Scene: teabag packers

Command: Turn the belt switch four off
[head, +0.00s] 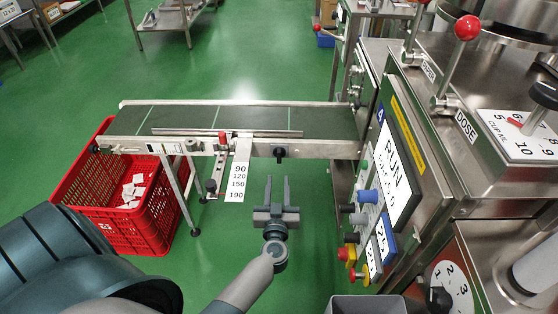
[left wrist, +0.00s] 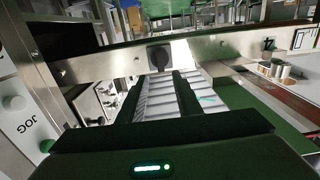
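A black rotary switch (head: 279,152) sits on the metal side rail of the conveyor belt (head: 320,122). No number shows on it, and I cannot tell its setting. In the left wrist view the switch (left wrist: 159,58) is on the rail straight ahead, beyond the finger ends. My left gripper (head: 277,181) is in front of the rail, with its two fingers pointing at the switch. The fingers are apart with nothing between them, and a gap separates them from the switch. The dark fingers also show in the left wrist view (left wrist: 158,88). My right gripper is not in view.
A red crate (head: 84,186) with white packets stands at the belt's left end. A scale plate (head: 237,180) hangs from the rail left of my gripper. The machine's control panel (head: 368,195), with knobs and buttons, stands close on the right.

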